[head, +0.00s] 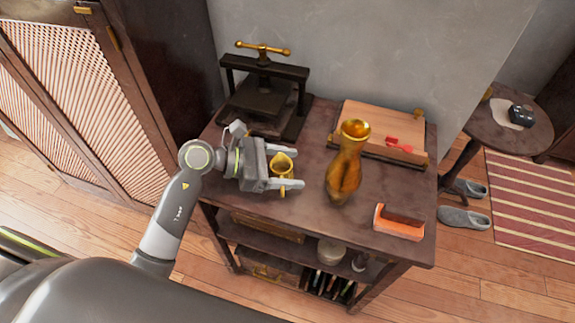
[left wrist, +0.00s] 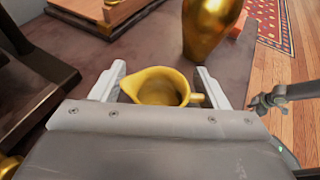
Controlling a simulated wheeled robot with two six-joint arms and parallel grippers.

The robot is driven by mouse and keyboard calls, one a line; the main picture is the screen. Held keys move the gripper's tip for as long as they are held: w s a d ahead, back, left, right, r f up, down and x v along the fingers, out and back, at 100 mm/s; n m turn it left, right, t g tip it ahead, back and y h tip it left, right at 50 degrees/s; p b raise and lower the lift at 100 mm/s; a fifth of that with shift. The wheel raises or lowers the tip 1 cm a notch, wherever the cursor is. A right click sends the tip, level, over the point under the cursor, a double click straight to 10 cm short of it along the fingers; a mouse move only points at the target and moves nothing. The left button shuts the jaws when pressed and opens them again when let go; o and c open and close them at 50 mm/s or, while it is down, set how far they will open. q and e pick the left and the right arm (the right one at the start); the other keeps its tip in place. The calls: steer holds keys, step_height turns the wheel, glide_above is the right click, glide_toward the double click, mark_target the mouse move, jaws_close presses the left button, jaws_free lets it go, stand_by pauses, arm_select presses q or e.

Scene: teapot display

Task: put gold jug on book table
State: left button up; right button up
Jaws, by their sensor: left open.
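The small gold jug (head: 281,165) stands upright on the dark wooden table (head: 300,212), left of a tall gold vase. My left gripper (head: 289,169) is open, with one finger on each side of the jug. In the left wrist view the jug (left wrist: 158,87) sits between the two fingers (left wrist: 160,88), its handle toward the right finger. I cannot tell whether either finger touches it. My right gripper is not in view.
The tall gold vase (head: 345,165) stands close on the right. A dark press (head: 262,85) is behind the gripper. A wooden board frame (head: 380,125) and an orange-and-brown brush-like block (head: 399,222) are to the right. A round side table (head: 510,125) stands at the far right.

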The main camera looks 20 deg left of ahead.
arm_select(q)
steer(key=shift+r, duration=0.15)
steer(key=v, duration=1)
steer(key=shift+a, duration=0.2)
steer(key=shift+v, duration=0.85)
